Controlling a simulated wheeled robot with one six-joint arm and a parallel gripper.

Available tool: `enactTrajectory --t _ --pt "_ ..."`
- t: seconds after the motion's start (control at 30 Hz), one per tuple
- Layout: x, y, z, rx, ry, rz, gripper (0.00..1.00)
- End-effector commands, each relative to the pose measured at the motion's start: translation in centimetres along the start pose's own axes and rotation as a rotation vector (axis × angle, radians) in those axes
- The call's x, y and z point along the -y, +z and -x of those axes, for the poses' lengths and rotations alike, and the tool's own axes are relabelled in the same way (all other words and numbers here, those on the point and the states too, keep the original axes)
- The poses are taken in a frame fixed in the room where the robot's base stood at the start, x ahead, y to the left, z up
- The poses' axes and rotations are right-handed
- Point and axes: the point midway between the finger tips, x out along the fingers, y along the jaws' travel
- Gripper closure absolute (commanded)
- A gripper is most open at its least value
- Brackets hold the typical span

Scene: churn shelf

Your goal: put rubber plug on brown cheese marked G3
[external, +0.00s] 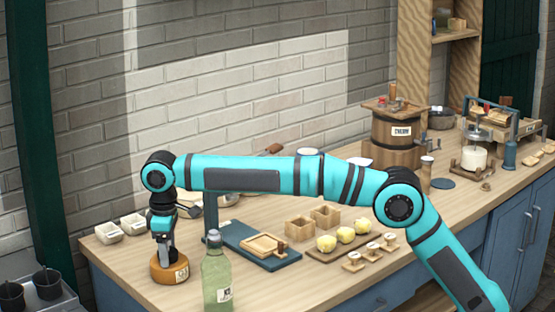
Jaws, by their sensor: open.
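A round brown cheese (161,275) with a pale label on its side sits at the left front of the worktop. The writing on the label is too small to read. My gripper (164,252) points straight down over the top of this cheese, its fingertips at or just above the upper face. The jaws are open. I cannot make out a rubber plug; any small thing between or under the fingers is hidden or too small to tell.
A green bottle (217,277) stands close to the right of the cheese. Two cream tubs (120,229) lie behind it to the left. A blue board (288,258), yellow round pieces (346,235) and a wooden churn (396,137) are further right. Bare worktop lies in front.

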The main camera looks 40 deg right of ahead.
Motion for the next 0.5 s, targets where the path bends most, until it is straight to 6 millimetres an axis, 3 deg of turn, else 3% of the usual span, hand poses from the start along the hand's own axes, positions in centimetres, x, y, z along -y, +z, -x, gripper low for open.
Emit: enactTrajectory --t 0.3,0.5 --pt "0.0 0.0 0.2 -0.001 0.0 0.0 0.29" --pt "0.0 -0.1 2.4 -0.003 0.0 0.0 0.29"
